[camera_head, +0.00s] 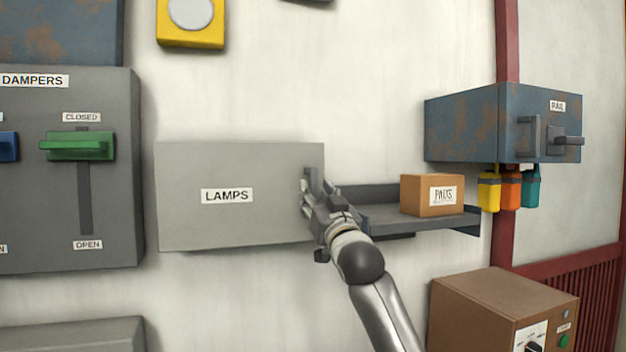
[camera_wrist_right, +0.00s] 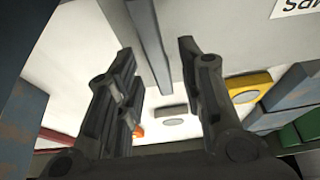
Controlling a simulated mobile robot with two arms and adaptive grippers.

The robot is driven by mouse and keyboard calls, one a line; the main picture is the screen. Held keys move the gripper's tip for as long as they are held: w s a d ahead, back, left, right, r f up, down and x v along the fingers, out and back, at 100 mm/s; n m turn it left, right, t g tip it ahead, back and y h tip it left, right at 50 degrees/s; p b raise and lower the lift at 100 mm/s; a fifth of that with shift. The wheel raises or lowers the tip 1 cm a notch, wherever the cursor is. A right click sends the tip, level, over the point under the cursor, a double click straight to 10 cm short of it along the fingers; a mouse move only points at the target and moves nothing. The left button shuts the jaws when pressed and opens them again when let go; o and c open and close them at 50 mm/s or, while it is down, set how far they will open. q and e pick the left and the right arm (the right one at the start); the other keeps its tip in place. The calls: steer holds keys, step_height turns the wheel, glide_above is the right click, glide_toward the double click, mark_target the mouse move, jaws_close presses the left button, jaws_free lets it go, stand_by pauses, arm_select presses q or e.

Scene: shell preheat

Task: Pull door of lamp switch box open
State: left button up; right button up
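The lamp switch box (camera_head: 240,180) is a pale grey box on the wall with a LAMPS label, and its front door looks closed. My right gripper (camera_head: 309,184) is at the door's right edge and covers part of it. In the right wrist view, the gripper (camera_wrist_right: 157,48) has its two fingers apart. A dark grey bar (camera_wrist_right: 150,45), apparently the door handle, shows in the gap between them; contact cannot be told. The grey door face (camera_wrist_right: 230,40) lies to the right there. My left gripper is out of view.
A grey shelf (camera_head: 380,220) with a cardboard PADS box (camera_head: 432,196) is just right of my right gripper. A rusty RAIL box (camera_head: 470,125) is farther right. The DAMPERS panel (camera_head: 110,200) is left of the lamp box. A brown cabinet (camera_head: 470,310) stands lower right.

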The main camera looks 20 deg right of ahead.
steer(key=shift+p+x, duration=0.55)
steer(key=shift+x, duration=0.85)
steer(key=shift+c, duration=0.3)
jaws_close()
